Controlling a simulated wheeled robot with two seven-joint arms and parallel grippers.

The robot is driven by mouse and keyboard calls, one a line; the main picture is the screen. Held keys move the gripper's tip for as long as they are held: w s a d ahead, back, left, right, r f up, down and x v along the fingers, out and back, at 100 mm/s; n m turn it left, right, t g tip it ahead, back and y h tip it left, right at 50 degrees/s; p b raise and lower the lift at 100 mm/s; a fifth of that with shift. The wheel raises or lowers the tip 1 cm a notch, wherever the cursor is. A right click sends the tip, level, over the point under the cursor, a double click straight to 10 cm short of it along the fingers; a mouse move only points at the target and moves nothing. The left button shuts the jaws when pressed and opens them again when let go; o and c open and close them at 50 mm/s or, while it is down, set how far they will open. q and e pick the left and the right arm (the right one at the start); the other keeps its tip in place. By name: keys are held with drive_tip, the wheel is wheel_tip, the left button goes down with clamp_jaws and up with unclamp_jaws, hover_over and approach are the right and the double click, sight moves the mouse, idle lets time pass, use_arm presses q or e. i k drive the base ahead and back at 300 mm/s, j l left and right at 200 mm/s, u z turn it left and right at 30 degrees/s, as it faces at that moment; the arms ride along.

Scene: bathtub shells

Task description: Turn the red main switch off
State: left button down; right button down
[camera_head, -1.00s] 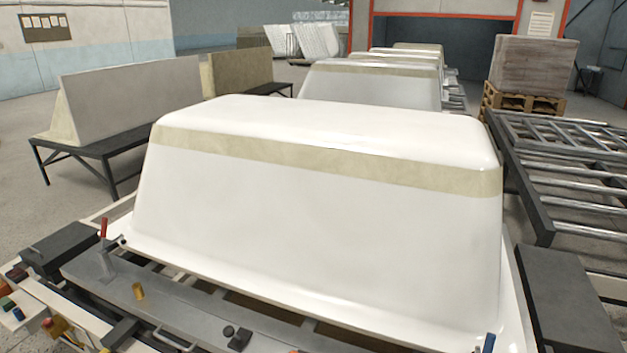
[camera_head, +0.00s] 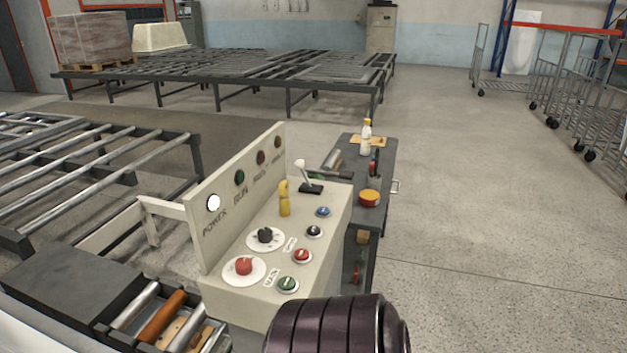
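The red main switch (camera_head: 244,266) is a red rotary knob on a round white plate, at the near left of the sloping top of a cream control panel (camera_head: 228,298). I cannot tell which way its pointer faces. On the upright back plate, the lamp over the label POWER (camera_head: 214,202) glows white. The green, red and brown lamps beside it look dark. A dark ribbed part of my own arm shows at the bottom centre, in front of the panel's near edge. Neither gripper is in view.
Beside the red knob are a black rotary knob (camera_head: 265,235), several coloured push buttons, a yellow lever (camera_head: 285,198) and a white-topped joystick (camera_head: 303,172). A dark tool cart (camera_head: 377,222) with a bottle stands behind. Roller conveyors fill the left.

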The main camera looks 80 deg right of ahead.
sight(243, 265)
drive_tip(key=z, duration=2)
